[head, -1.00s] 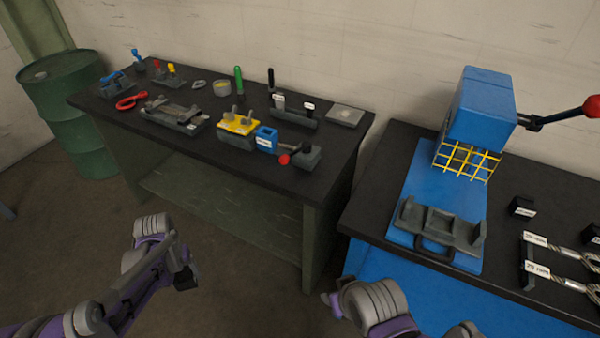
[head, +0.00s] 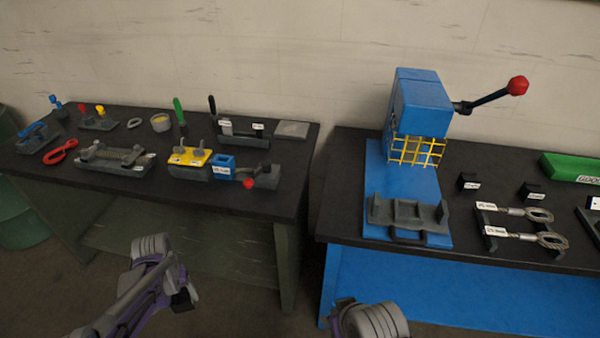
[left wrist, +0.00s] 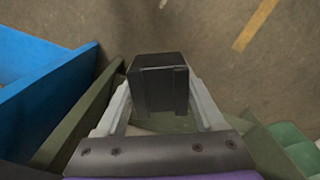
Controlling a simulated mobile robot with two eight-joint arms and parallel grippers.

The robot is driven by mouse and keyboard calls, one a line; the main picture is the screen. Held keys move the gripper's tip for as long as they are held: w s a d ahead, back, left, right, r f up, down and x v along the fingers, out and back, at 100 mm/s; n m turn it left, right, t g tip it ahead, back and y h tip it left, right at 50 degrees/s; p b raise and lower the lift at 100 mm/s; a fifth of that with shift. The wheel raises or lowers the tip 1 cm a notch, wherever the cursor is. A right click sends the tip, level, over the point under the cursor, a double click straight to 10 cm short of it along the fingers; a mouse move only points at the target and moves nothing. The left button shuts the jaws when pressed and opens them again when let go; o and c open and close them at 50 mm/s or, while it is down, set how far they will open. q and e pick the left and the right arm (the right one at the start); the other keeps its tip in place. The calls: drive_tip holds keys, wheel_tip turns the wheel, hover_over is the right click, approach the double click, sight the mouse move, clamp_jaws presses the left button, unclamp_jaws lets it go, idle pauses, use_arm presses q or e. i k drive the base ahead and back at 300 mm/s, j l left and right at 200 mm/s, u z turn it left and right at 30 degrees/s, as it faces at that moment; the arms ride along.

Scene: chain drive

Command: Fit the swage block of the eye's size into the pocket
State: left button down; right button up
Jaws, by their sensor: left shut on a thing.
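My left gripper (head: 183,299) is shut on a dark swage block (left wrist: 160,85), which sits between its two grey fingers in the left wrist view. It is held over the floor, in front of the left bench. On the right bench, a blue press (head: 418,108) has a dark grey holder (head: 406,215) at its front, with a recess in its middle. Two more black blocks with white labels, one left (head: 468,182) and one right (head: 530,193), stand right of the press. Two labelled cable eyes, the upper (head: 515,212) and the lower (head: 525,239), lie in front of them. My right gripper (head: 344,303) is partly seen; its fingers are unclear.
A yellow wire guard (head: 416,151) and a red-knobbed lever (head: 516,87) are on the press. A green box (head: 572,167) lies at the far right. The left bench (head: 225,195) carries several tools and fixtures. A floor gap separates the benches.

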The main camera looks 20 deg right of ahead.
sight(499, 231)
drive_tip(key=z, duration=1.3)
